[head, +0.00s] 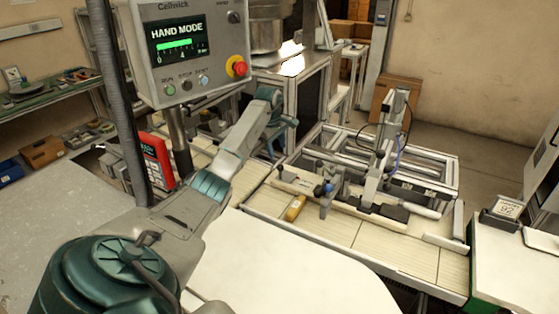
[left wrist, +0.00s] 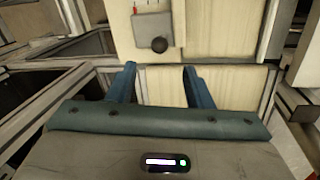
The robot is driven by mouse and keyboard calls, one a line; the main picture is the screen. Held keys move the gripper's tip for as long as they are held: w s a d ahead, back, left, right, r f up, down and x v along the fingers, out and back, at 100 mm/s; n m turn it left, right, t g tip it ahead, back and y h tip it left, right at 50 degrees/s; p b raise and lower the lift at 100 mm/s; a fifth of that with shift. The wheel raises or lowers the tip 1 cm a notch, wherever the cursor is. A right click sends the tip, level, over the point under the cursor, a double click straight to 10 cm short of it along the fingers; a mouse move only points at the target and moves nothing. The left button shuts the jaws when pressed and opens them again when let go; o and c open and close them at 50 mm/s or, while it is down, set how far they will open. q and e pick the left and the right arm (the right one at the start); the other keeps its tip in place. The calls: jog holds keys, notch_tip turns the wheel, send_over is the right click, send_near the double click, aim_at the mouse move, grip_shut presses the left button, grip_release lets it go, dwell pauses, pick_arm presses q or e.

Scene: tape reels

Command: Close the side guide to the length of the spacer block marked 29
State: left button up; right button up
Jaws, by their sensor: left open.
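My left gripper (head: 281,133) is open and empty, raised behind the left end of the slatted bench. Its two blue fingers stand apart in the left wrist view (left wrist: 160,86), with only pale slatted surface between them. A long pale rail (head: 345,207), which looks like the side guide, runs across the bench, with a clamp and blue knob (head: 328,188) near its left part. The gripper is apart from it. I cannot make out a spacer block marked 29. My right gripper is out of view.
A control panel reading HAND MODE (head: 178,40) stands at upper left beside my arm. A small card on a stand (head: 507,207) sits on the green-sided cabinet at right. The bench front is largely clear.

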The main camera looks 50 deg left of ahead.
pick_arm(q)
jog(key=f+b, duration=0.2)
jog(key=f, duration=0.1)
jog(key=w+f+b, duration=0.1)
jog(key=f, duration=0.1)
jog(key=f+b, duration=0.2)
jog(key=f, duration=0.1)
jog(key=shift+w+a+f+b, duration=0.1)
jog(key=shift+w+f+b, duration=0.2)
jog(key=shift+w+f, duration=0.05)
